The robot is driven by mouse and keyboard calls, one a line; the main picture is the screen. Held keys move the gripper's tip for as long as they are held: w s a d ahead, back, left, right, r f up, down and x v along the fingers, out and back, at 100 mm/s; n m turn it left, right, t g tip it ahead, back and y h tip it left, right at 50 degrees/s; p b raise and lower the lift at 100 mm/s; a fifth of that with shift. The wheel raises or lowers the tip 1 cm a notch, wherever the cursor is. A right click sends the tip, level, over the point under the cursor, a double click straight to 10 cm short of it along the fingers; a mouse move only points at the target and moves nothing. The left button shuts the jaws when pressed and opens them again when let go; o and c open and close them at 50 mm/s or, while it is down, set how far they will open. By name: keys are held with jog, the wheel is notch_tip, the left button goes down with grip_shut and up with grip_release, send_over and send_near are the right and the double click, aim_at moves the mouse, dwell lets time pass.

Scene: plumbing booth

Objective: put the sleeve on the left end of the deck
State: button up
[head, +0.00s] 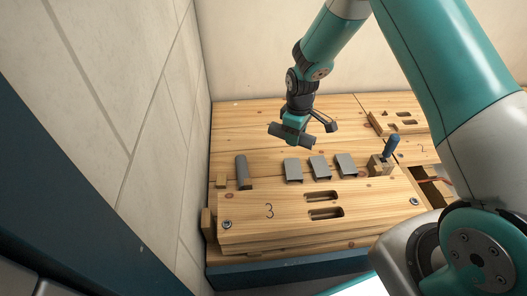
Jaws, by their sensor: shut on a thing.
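My gripper (296,122) is shut on a grey tube-shaped piece, which I take to be the sleeve (275,129). It holds the sleeve lying roughly sideways, in the air above the back of the wooden bench. The front wooden block marked 3 (285,211) has two slots and a bolt near each end; I cannot tell whether it is the deck. Behind its left part is another grey rounded piece (242,168). Part of the sleeve is hidden by the jaws.
Several grey bracket-like pieces (319,167) stand in a row behind the block. A blue-handled tool (391,146) stands in a small wooden holder (379,165) to their right. A slotted block (397,122) lies back right. A tiled wall (150,120) closes the left side.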

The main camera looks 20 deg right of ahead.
jog(key=w+a+f+n+b, duration=0.3)
jog(key=f+n, duration=0.2)
jog(key=n, duration=0.6)
jog(key=n+b, duration=0.4)
jog(key=n, duration=1)
send_over(265, 171)
notch_tip(265, 171, down, 5)
jog(key=shift+s+a+f+b, duration=0.1)
jog(key=shift+f+b, duration=1.05)
jog(key=shift+f, duration=0.25)
jog(key=shift+s+a+f+b, duration=0.1)
jog(key=shift+f+b, duration=1)
jog(key=shift+f, duration=0.3)
jog(key=shift+w+d+r, duration=0.1)
jog(key=shift+r, duration=0.1)
jog(key=shift+p, duration=0.4)
jog(key=shift+p, duration=0.35)
jog(key=shift+w+f, duration=0.1)
jog(key=shift+f, duration=0.15)
jog(key=shift+f+b, duration=0.6)
jog(key=shift+f, duration=0.7)
jog(key=shift+f, duration=0.35)
